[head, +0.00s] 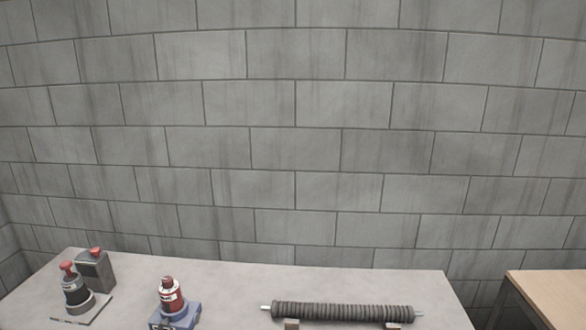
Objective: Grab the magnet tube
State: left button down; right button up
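A long ribbed grey-brown tube (342,312) lies sideways near the front right of the grey table (235,282). A thin pale metal end sticks out at each side of it. Neither of my grippers shows in the head view.
A red-topped black device (76,292) on a plate and a dark box with a red button (95,270) stand at the table's left. A red device (171,297) sits on a blue base. A wooden table (550,297) is at right. A block wall (300,140) stands behind.

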aim_at(76, 291)
jog(key=j+u, duration=0.15)
jog(key=u, duration=1.2)
